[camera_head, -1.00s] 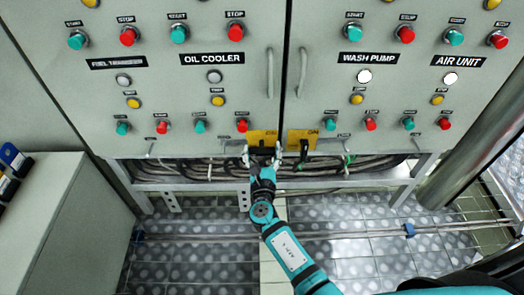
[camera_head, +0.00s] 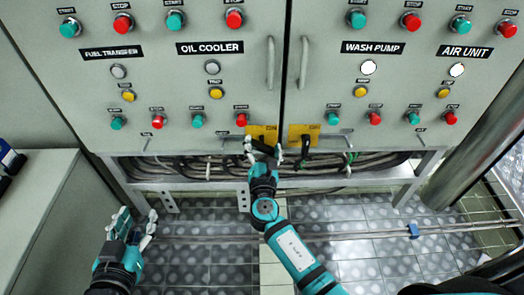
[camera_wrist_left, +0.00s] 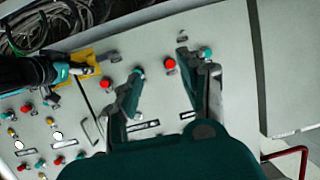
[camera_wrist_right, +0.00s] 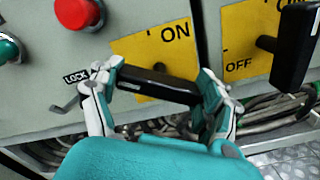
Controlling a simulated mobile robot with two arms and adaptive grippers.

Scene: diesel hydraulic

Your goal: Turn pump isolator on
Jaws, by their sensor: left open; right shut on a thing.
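Two yellow isolator plates sit on the lower edge of the grey cabinet, a left plate (camera_head: 262,130) and a right plate (camera_head: 303,131). My right gripper (camera_head: 263,149) is at the left one. In the right wrist view, its fingers are shut on the two ends of a black isolator handle (camera_wrist_right: 158,84), slightly tilted in that picture. The plate behind it reads ON; its lower part is partly hidden. The right isolator's black handle (camera_wrist_right: 297,48) is untouched, and its plate shows OFF. My left gripper (camera_head: 138,222) is open and empty, low at the left, apart from the cabinet.
Red and green buttons (camera_head: 197,121) line the panel above the isolators. Two vertical door handles (camera_head: 271,63) stand near the seam. Cables (camera_head: 350,160) run below the cabinet. A grey box (camera_head: 45,205) stands at the left; the tiled floor in front is open.

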